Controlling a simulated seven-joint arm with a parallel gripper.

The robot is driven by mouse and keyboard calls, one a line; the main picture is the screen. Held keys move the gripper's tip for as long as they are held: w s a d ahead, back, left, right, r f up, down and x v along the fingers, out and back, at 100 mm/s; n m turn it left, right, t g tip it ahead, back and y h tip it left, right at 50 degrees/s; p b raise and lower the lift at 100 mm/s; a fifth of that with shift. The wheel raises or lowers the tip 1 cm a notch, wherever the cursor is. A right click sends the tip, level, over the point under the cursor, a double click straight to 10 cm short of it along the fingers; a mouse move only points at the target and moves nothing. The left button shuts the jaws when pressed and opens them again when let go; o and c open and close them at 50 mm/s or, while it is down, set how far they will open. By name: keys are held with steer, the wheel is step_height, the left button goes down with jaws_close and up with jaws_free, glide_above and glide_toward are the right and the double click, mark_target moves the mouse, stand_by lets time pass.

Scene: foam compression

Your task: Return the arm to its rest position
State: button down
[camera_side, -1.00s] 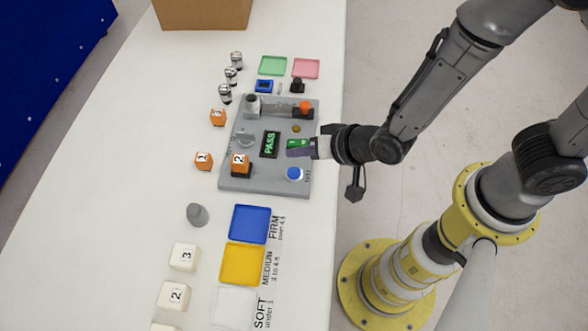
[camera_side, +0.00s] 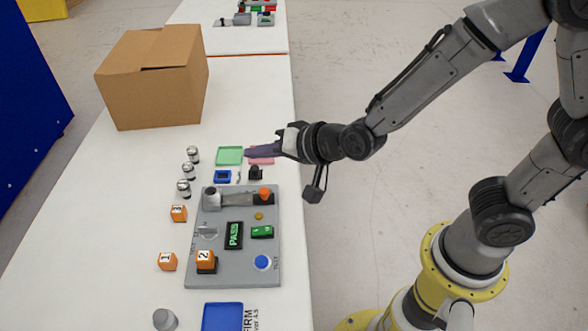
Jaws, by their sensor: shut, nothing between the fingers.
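My gripper (camera_side: 252,153) is shut and empty. It points left over the table's right side and overlaps the pink tray (camera_side: 262,160) in this view; its height above the tray is hard to tell. The grey test fixture (camera_side: 215,268) lies below it in the picture, apart from the fingers. The fixture's display (camera_side: 234,235) reads PASS in green. An orange block marked 2 (camera_side: 206,260) sits on the fixture. A blue button (camera_side: 262,262) and a green switch (camera_side: 262,231) are on its right side.
A green tray (camera_side: 229,156) lies just left of my fingertips. Several metal weights (camera_side: 188,171) stand left of it. Orange blocks 3 (camera_side: 178,213) and 1 (camera_side: 167,261) stand left of the fixture. A large cardboard box (camera_side: 155,80) stands further back. The table between is clear.

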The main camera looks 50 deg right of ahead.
steer(key=s+d+r+n+h, duration=0.1)
steer(key=s+d+r, duration=0.3)
steer(key=d+r, duration=0.25)
steer(key=s+d+r+n, duration=0.2)
steer(key=s+d+r, duration=0.3)
steer(key=d+r, duration=0.15)
steer(key=s+d+f+n+g, duration=0.1)
steer(key=s+f+n+g, duration=0.1)
steer(key=s, duration=0.5)
steer(key=s+d+f+n+g+h, duration=0.1)
steer(key=s+d+f+n+g, duration=0.1)
steer(key=s, duration=0.5)
steer(key=shift+s+f+n+g+h, duration=0.35)
steer(key=shift+f+g, duration=0.3)
steer(key=shift+g, duration=0.25)
steer(key=shift+w, duration=0.1)
